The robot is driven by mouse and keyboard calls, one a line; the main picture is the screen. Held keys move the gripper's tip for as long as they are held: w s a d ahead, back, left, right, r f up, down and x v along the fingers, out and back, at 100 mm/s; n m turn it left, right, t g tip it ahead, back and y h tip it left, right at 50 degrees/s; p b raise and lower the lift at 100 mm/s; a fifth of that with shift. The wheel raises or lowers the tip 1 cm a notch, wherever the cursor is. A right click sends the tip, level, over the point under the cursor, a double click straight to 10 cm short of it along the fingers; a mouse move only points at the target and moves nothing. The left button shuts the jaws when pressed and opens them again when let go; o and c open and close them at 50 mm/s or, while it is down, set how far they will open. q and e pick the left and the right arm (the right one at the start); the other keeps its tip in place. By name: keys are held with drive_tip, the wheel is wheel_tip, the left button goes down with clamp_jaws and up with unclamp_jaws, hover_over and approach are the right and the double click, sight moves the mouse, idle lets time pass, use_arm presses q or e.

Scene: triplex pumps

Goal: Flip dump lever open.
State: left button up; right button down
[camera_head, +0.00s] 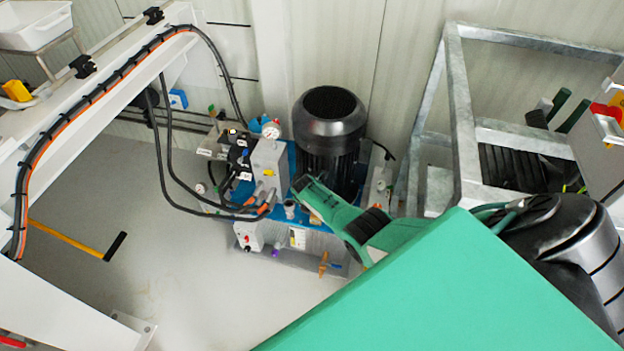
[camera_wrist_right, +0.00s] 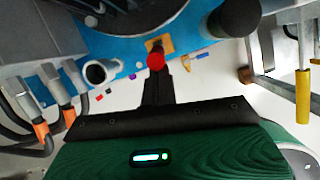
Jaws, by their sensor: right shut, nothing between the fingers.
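The pump unit (camera_head: 275,218) stands on a blue base beside a black motor (camera_head: 328,120). My right arm reaches over it from the right, and its green wrist end is above the base; the fingertips are hidden in the head view. In the right wrist view my right gripper (camera_wrist_right: 157,76) is shut and empty. A red knob (camera_wrist_right: 156,61) shows right at its fingertips; I cannot tell if they touch. A yellow-handled lever (camera_wrist_right: 303,97) hangs at the right of that view. I cannot tell which of these is the dump lever. My left gripper is not in view.
Black hoses with orange collars (camera_wrist_right: 42,130) enter the unit on the left. A grey cup-like fitting (camera_wrist_right: 97,72) stands left of the fingers. A metal frame (camera_head: 455,110) stands close on the right. The floor (camera_head: 190,270) at left is mostly clear.

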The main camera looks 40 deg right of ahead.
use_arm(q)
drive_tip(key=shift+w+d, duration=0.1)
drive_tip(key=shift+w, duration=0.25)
use_arm(e)
drive_tip(key=shift+w+d+r, duration=0.25)
drive_tip(key=shift+w+d, duration=0.1)
drive_tip(key=shift+d, duration=0.15)
drive_tip(key=shift+w, duration=0.1)
